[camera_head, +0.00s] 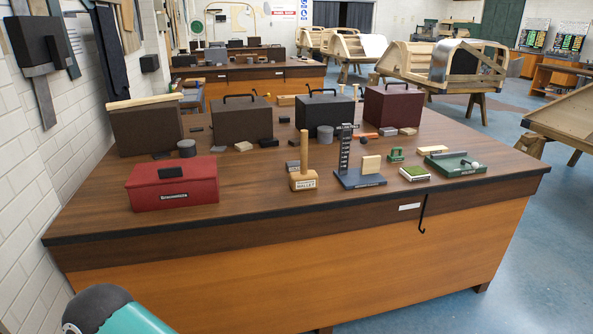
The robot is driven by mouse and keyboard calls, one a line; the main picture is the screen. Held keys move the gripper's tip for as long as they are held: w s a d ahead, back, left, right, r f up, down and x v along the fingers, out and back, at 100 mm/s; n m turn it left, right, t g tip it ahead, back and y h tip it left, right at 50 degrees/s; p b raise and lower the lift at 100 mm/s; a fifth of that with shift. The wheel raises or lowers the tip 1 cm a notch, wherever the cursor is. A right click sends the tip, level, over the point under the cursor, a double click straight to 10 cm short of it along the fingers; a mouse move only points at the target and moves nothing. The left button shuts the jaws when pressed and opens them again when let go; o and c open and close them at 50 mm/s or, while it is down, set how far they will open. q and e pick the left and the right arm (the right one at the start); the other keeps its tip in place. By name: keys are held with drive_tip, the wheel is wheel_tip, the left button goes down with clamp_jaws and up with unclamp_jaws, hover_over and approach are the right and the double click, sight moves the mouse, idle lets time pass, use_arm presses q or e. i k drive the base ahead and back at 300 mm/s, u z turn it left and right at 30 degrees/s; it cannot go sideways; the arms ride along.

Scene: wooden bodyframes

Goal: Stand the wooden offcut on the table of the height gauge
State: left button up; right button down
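The height gauge has a dark upright scale (345,150) with pale marks, rising from a flat blue base (358,181) on the workbench. A pale wooden offcut (371,164) appears upright at the right rear of that base, beside the scale. Whether it rests on the base or stands just behind it I cannot tell. A teal and dark piece of my own arm shows at the bottom left, well short of the bench top. Neither gripper shows in this view.
A wooden mallet (304,166) stands left of the gauge; a red box (173,184) is further left. Dark cases (241,121) line the back. The bench's front strip is clear.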

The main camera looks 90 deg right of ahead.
sight(369, 164)
drive_tip(key=z, duration=0.4)
drive_tip(key=i, duration=0.3)
drive_tip(key=z, duration=1.95)
drive_tip(key=k, duration=0.4)
drive_tip(key=z, duration=0.6)
drive_tip(key=i, duration=1.4)
drive_tip(key=u, duration=0.4)
